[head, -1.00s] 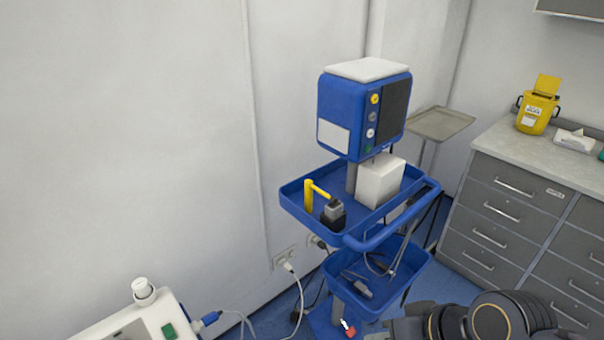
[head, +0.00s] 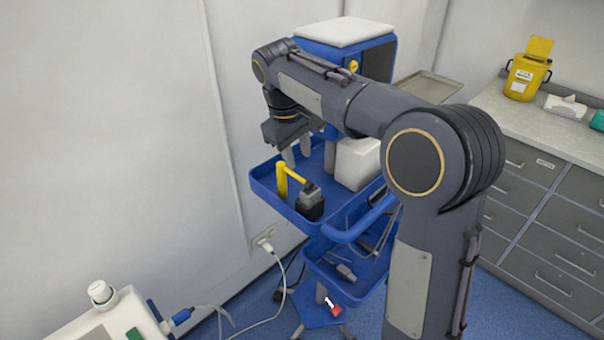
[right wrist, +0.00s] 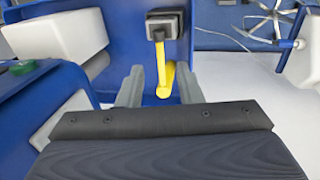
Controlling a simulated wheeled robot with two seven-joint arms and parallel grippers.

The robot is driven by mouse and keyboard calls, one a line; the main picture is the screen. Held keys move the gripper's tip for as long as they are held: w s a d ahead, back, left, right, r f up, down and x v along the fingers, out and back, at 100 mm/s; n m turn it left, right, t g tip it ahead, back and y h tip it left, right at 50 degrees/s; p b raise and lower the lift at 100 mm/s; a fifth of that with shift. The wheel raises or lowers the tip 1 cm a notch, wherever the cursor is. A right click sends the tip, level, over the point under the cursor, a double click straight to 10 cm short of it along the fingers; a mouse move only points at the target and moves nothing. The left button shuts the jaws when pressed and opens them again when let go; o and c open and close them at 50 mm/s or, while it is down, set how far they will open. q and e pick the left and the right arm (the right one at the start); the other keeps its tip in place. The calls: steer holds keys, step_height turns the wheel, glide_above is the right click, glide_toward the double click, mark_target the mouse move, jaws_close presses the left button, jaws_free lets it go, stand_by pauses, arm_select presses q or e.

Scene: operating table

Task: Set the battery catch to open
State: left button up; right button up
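The yellow catch (head: 284,179) is an upright post with an arm across to a grey-and-black battery block (head: 311,201), on the upper blue tray of the cart. The catch arm reaches over the edge of the block. In the right wrist view the yellow catch (right wrist: 162,80) lies beyond and between my finger tips, with the block (right wrist: 165,25) at its far end. My right gripper (head: 298,153) points down above the tray, behind the post in the head view. Its two fingers (right wrist: 160,75) are apart with nothing held; no contact shows. My left gripper is out of view.
A blue monitor (head: 345,45), partly hidden by my right arm, stands over the tray (head: 262,188). A white box (head: 356,160) is on the tray's right. The wall is close on the left. A lower blue tray (head: 350,290) holds tools.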

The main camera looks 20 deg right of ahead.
mark_target(303, 180)
steer(key=f, duration=0.3)
steer(key=d+f, duration=0.1)
steer(key=f, duration=0.2)
steer(key=shift+w+d+f, duration=0.15)
steer(key=shift+w+f, duration=0.05)
steer(key=shift+f, duration=0.2)
jaws_close()
